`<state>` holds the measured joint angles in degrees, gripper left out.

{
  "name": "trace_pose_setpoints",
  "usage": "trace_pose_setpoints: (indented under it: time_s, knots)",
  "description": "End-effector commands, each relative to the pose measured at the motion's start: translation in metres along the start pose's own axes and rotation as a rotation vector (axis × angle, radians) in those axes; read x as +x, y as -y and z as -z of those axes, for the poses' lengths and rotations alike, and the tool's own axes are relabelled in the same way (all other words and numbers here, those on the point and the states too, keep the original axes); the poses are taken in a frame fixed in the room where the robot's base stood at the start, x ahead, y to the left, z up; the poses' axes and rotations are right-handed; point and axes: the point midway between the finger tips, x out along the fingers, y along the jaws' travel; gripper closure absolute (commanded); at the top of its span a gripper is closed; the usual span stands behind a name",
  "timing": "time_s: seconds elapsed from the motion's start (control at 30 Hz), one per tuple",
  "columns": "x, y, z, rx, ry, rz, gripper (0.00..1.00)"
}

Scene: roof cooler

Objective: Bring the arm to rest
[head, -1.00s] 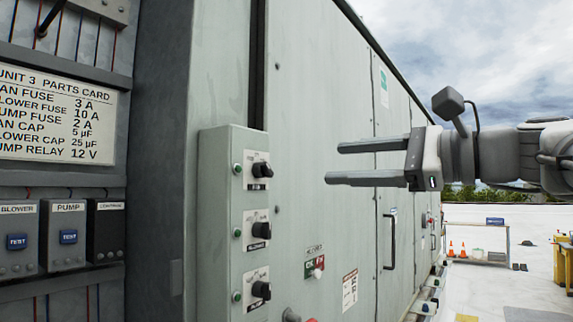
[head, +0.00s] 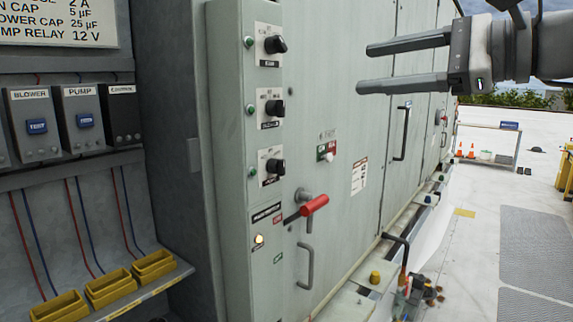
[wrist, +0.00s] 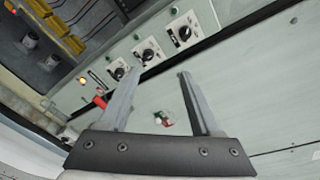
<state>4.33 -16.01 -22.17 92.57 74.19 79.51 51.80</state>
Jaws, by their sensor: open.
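My gripper (head: 402,64) is at the upper right of the head view, its two grey fingers pointing left. The fingers are parallel and apart, with nothing between them. It is in front of the grey-green cabinet (head: 345,110), and I cannot tell the exact distance to the panel. In the wrist view my gripper (wrist: 155,88) also shows open and empty, with the cabinet face behind it. My arm runs off the right edge of the head view.
A control box with several black knobs (head: 275,45) stands left of my gripper. Yellow trays (head: 107,287) sit at lower left. Open floor (head: 480,245) lies to the right.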

Motion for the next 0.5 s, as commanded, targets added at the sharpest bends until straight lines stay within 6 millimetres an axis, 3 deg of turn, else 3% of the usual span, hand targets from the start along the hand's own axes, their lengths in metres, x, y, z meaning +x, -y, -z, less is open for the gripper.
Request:
trace_pose_setpoints:
  time_s: [0.13, 0.27, 0.5]
  knots:
    - [0.015, -0.079, 0.031, -0.178, -0.143, -0.176, 0.35]
    - [0.018, -0.156, 0.061, -0.403, -0.254, -0.381, 0.35]
    - [-0.007, -0.282, 0.113, -0.916, -0.353, -0.816, 0.35]
